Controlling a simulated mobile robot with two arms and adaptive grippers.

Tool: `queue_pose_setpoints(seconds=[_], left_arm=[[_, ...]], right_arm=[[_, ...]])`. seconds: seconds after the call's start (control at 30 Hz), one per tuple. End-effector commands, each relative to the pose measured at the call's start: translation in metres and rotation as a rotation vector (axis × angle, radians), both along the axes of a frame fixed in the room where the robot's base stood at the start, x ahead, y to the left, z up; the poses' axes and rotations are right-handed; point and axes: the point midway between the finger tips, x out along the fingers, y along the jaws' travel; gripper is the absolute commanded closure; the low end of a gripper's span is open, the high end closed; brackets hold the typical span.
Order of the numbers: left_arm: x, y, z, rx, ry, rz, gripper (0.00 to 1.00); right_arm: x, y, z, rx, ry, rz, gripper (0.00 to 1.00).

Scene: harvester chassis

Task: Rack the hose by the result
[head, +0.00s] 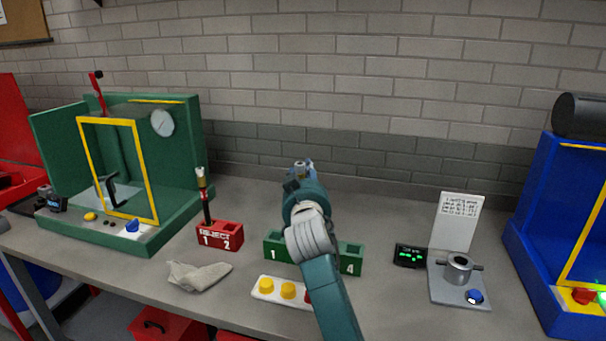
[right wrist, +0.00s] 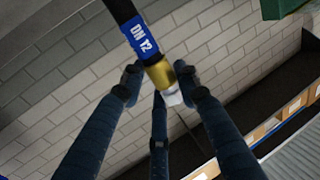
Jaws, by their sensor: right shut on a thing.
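My right gripper (head: 301,172) reaches in from the bottom middle and hangs above the green rack. In the right wrist view its dark fingers close around a black hose (right wrist: 122,12) with a blue "DN 12" label and a brass end fitting (right wrist: 160,76). In the head view the held hose is hidden by the gripper. The green rack (head: 350,258) shows numbers 1 and 4; my arm covers its middle. The red REJECT rack (head: 220,236), marked 1 and 2, has a brass-tipped hose (head: 205,195) standing in its slot 1. My left gripper is not in view.
A green test rig (head: 60,170) with a gauge stands left; a blue rig (head: 530,230) stands right. A grey rag (head: 198,275), a yellow-button panel (head: 264,288), a small green-lit display (head: 410,256) and a metal fixture (head: 458,270) lie on the bench.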

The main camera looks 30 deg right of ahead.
Motion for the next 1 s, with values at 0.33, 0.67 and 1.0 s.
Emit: queue_pose_setpoints(seconds=[0.33,0.67,1.0], left_arm=[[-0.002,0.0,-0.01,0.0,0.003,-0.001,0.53],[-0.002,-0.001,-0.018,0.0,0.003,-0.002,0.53],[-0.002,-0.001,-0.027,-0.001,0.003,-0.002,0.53]], right_arm=[[0.0,0.0,-0.012,-0.002,-0.003,0.0,1.0],[0.0,0.0,-0.024,-0.002,-0.003,0.0,1.0],[0.0,0.0,-0.036,-0.001,-0.002,-0.001,1.0]])
